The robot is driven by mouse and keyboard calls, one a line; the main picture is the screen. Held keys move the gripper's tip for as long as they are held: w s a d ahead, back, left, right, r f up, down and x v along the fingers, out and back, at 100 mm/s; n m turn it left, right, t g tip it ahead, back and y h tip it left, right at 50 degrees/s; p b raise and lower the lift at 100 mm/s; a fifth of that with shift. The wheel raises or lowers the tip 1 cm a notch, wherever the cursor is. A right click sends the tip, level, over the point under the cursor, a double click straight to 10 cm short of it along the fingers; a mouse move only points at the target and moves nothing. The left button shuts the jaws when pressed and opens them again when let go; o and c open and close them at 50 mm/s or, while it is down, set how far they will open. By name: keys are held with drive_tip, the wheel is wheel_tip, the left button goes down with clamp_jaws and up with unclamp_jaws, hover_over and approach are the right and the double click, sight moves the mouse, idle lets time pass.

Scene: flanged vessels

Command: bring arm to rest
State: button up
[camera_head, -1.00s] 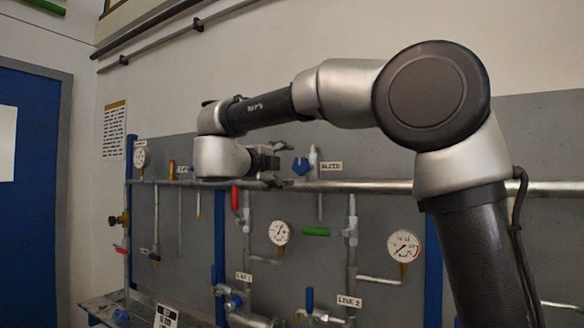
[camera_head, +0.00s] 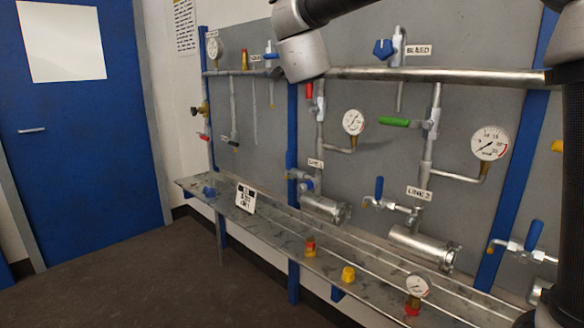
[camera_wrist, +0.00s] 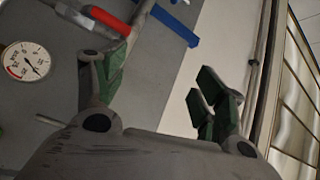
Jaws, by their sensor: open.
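My gripper (camera_wrist: 165,85) shows in the wrist view with its two green-padded fingers spread wide and nothing between them. In the head view, my silver wrist link is at the top centre, in front of the upper pipe. The gripper itself is mostly hidden there behind the wrist link. The rest of my arm runs out of the top of the picture and comes back down the right edge. In the wrist view, a red handle (camera_wrist: 107,20) lies behind the left finger, and a blue part (camera_wrist: 175,22) is beyond the gap.
A grey panel carries a horizontal pipe (camera_head: 440,74), a blue bleed valve handle (camera_head: 383,49), a green handle (camera_head: 394,122) and gauges (camera_head: 490,144). Below is a metal bench (camera_head: 275,226) with a sign (camera_head: 245,198), yellow cap (camera_head: 348,274) and loose gauge (camera_head: 417,287). Open floor lies left, before a blue door (camera_head: 75,130).

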drive_tip(key=s+a+f+n+g+y, duration=0.2)
drive_tip(key=s+f+n+g+y, duration=0.65)
drive_tip(key=f+n, duration=0.4)
drive_tip(key=s+d+f+n+g+h, duration=0.1)
drive_tip(key=s+d+f+n+g, duration=0.25)
drive_tip(key=s+d+f, duration=0.45)
drive_tip(key=s+d+f+g+h, duration=0.1)
drive_tip(key=s+d+f+h, duration=0.2)
drive_tip(key=s+d, duration=0.8)
drive_tip(key=s+d+f+m+g+h, duration=0.1)
drive_tip(key=s+d+f+h, duration=0.3)
drive_tip(key=s+d, duration=0.8)
drive_tip(key=d+f+g, duration=0.1)
drive_tip(key=d, duration=0.2)
drive_tip(key=shift+s+d, duration=0.25)
drive_tip(key=shift+d, duration=0.05)
